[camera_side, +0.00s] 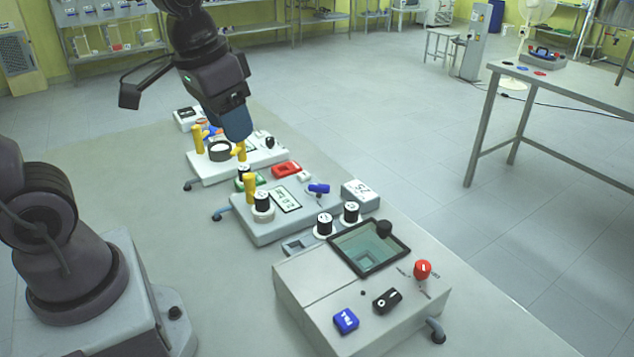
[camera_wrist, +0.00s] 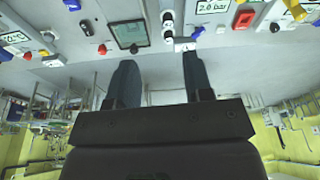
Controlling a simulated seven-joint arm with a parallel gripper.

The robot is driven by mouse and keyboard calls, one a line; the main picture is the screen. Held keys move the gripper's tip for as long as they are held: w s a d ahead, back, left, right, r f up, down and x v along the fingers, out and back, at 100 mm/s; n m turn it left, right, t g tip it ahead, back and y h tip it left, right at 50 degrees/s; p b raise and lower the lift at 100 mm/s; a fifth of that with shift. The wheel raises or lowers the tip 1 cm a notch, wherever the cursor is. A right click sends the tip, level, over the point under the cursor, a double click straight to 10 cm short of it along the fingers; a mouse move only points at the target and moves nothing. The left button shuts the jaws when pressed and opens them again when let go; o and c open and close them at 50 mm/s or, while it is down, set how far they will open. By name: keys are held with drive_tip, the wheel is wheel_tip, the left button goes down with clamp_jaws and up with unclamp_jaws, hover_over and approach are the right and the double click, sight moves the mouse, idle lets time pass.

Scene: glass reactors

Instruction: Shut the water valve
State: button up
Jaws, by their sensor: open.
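In the side view my gripper (camera_side: 237,124) hangs over the far end of the row of reactor units, above the far control panel. Its fingers are apart with nothing between them; they also show apart in the wrist view (camera_wrist: 158,62). A blue lever (camera_side: 318,188) lies on the middle control panel (camera_side: 270,231), well to the right of and nearer than my gripper. Another blue part (camera_side: 215,130) sits on the far panel (camera_side: 205,169), close to my gripper. A blue handle (camera_wrist: 198,33) shows beyond the fingertips in the wrist view. I cannot tell which blue part is the water valve.
Yellow handles (camera_side: 250,187), black knobs (camera_side: 325,222), a red part (camera_side: 286,169) and a "75" box (camera_side: 360,194) crowd the panels. The nearest unit (camera_side: 330,302) has a dark-framed window, a red knob (camera_side: 422,268) and a blue switch (camera_side: 346,320). Bare tabletop (camera_side: 110,170) lies left of the units.

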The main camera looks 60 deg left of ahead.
drive_tip(key=w+a+f+m+g, duration=0.2)
drive_tip(key=w+a+f, duration=0.35)
drive_tip(key=w, duration=0.55)
drive_tip(key=m, duration=0.8)
approach(317, 184)
drive_tip(key=shift+g, duration=0.4)
drive_tip(key=f, duration=0.9)
drive_tip(key=shift+w+a+f, duration=0.1)
drive_tip(key=shift+w+f, duration=0.1)
drive_tip(key=shift+w, duration=0.1)
clamp_jaws()
